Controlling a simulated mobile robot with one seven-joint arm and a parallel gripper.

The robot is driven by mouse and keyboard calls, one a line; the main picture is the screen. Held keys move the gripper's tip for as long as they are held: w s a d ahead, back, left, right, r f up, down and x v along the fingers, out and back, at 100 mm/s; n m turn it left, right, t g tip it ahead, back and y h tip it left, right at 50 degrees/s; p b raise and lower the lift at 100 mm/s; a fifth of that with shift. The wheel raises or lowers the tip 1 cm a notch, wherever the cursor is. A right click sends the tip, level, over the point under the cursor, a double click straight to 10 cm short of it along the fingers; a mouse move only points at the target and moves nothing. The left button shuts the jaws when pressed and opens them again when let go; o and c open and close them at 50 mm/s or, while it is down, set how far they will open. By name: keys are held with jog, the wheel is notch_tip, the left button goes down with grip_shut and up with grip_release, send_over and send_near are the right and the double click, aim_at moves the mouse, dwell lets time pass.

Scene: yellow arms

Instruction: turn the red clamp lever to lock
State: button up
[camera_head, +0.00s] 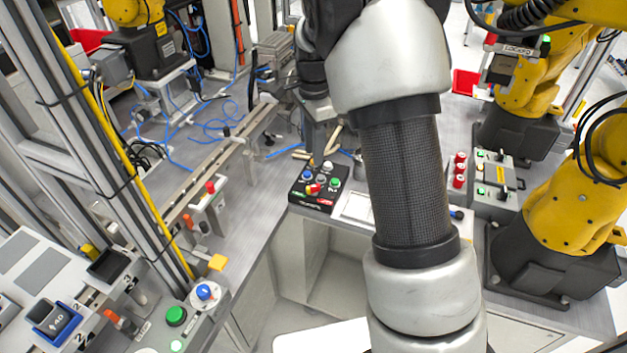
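A small red handle (210,187) stands up on a pale grey block (209,207) beside the long rail, left of centre; it looks like the clamp lever, but it is too small to be sure. My arm comes down through the middle of the view.
The rail (207,171) crosses the grey bench, with blue cables (213,127) behind it. A metal post with a yellow conduit rises at left. A yellow robot arm (575,205) and a box with red cylinders (460,170) stand at right. Bench between rail and button box is clear.

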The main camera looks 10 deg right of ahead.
aim_at(314, 186)
notch_tip(314, 186, down, 11)
jog(key=shift+f, duration=0.2)
grip_shut()
